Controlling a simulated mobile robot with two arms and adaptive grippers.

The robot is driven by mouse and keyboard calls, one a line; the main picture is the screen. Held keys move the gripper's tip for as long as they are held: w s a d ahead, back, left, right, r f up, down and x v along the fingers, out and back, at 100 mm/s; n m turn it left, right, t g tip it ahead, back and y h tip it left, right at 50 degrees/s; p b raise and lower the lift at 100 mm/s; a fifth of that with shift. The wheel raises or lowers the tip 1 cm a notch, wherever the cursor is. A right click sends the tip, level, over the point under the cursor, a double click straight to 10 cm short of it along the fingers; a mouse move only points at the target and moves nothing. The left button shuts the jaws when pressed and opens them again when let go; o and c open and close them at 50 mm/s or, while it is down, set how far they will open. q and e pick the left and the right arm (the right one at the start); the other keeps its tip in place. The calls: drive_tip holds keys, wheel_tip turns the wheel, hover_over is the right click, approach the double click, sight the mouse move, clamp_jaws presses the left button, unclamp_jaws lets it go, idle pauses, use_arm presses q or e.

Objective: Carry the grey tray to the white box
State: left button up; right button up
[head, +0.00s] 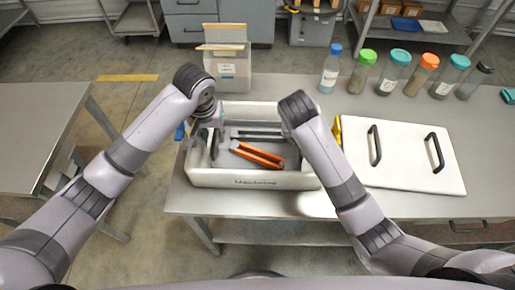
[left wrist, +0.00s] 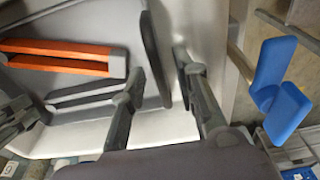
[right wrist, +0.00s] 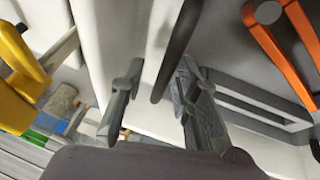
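The white box (head: 250,181) stands open on the metal table. The grey tray (head: 233,160) sits inside it, with an orange-handled tool (head: 258,155) and dark bars in it. My left gripper (head: 207,138) reaches down at the box's left end. In the left wrist view its open fingers (left wrist: 158,70) stand on either side of the tray's dark end piece and the white wall. My right gripper is hidden behind its own wrist in the head view. In the right wrist view its open fingers (right wrist: 160,68) stand apart around a dark end piece and white wall. Contact is unclear.
A white lid (head: 402,160) with two black handles lies right of the box. Several bottles (head: 396,72) line the table's back edge. A clear container (head: 230,69) stands behind the box. Blue (left wrist: 278,90) and yellow (right wrist: 22,85) pieces sit beside the box's ends.

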use_arm(q)
drive_tip(key=r, duration=0.4)
drive_tip(key=s+r, duration=0.1)
drive_tip(key=r, duration=0.2)
drive_tip(key=shift+r, duration=0.3)
use_arm(e)
drive_tip(key=shift+a+r, duration=0.1)
drive_tip(key=shift+r, duration=0.05)
use_arm(q)
drive_tip(key=shift+a, duration=0.1)
use_arm(e)
drive_tip(key=v, duration=0.7)
use_arm(q)
drive_tip(key=shift+s, duration=0.1)
use_arm(e)
drive_tip(key=shift+s, duration=0.1)
